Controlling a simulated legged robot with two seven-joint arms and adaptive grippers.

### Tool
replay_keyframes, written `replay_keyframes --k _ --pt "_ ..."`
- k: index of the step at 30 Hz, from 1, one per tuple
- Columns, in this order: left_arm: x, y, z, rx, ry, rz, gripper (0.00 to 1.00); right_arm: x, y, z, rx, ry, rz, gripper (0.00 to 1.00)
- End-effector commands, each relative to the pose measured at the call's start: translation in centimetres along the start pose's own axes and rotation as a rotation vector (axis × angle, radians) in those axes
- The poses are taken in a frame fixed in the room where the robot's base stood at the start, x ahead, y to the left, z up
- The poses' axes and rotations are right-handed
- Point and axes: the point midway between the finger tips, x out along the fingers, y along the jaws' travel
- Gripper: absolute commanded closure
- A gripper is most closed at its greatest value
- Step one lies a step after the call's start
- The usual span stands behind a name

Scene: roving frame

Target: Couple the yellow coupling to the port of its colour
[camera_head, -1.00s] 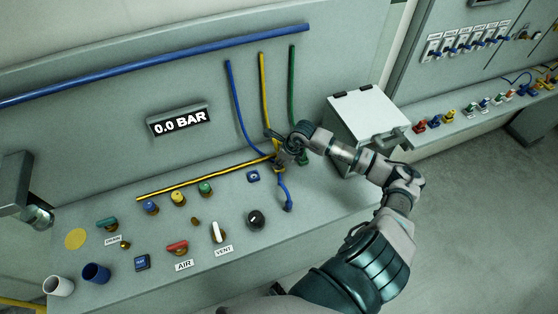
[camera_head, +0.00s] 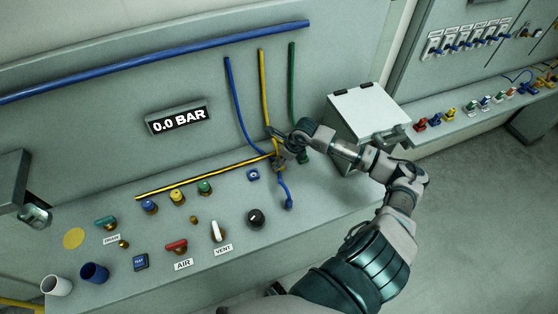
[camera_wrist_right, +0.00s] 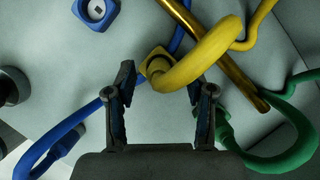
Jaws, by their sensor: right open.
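The yellow coupling (camera_wrist_right: 158,66) hangs on the end of the looped yellow hose (camera_wrist_right: 205,52); the hose (camera_head: 263,85) runs down the back panel in the head view. My right gripper (camera_wrist_right: 160,84) is open, with one finger on each side just below the coupling; I cannot tell whether they touch it. In the head view my right gripper (camera_head: 281,158) is over the hose ends and mostly hides the coupling. The yellow port (camera_head: 177,197) stands on the bench between the blue port (camera_head: 149,206) and the green port (camera_head: 204,187). My left gripper is not in view.
The blue hose end (camera_head: 288,202) lies close in front of my gripper; the green hose end (camera_head: 304,158) is to its right. A blue square fitting (camera_head: 253,175), knobs and two cups stand in front. A grey box (camera_head: 368,115) is at right.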

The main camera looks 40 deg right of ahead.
Motion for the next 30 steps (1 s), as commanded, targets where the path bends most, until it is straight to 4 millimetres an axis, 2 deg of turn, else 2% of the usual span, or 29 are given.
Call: replay_keyframes --k 9,13,19,30 --pt "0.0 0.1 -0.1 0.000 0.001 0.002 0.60 -6.9 -0.2 -0.1 -0.002 0.005 -0.004 0.46" --pt "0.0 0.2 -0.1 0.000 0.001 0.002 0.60 -9.1 -0.2 -0.1 0.000 0.005 -0.003 0.46" --pt "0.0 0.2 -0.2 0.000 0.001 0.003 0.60 -10.5 -0.1 0.0 0.000 0.004 0.001 0.46" --pt "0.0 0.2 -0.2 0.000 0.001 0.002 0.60 -10.5 -0.1 0.0 0.001 0.003 0.002 0.46"
